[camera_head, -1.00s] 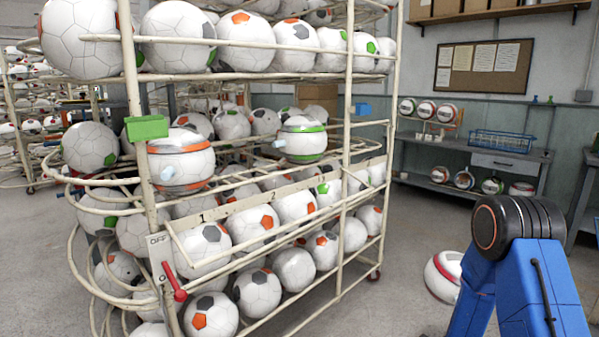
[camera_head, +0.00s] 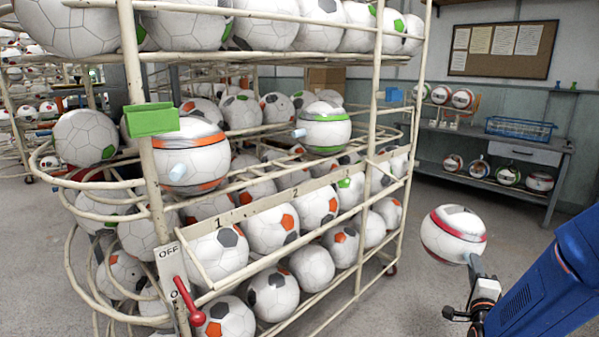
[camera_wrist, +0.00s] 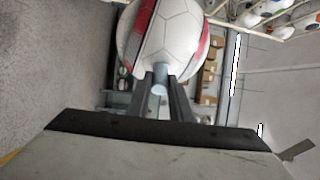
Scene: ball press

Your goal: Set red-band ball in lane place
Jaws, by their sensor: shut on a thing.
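The white red-band ball (camera_head: 454,235) is held in the air right of the rack, clear of its rails. My gripper (camera_head: 474,264) is shut on the ball's short light-blue peg; the wrist view shows the peg (camera_wrist: 158,88) between both fingers, with the ball (camera_wrist: 172,38) beyond. In the rack (camera_head: 215,290), an orange-band ball (camera_head: 190,158) sits behind the mark 1 and a green-band ball (camera_head: 325,128) behind the mark 2, pegs pointing left. The lane place farther right is partly hidden by posts and rails.
A red lever (camera_head: 188,305) by an OFF label and a green box (camera_head: 152,119) are on the rack's near post. Soccer balls fill the other shelves. A grey bench (camera_head: 470,135) with more balls stands behind. Open floor (camera_head: 425,185) lies between rack and bench.

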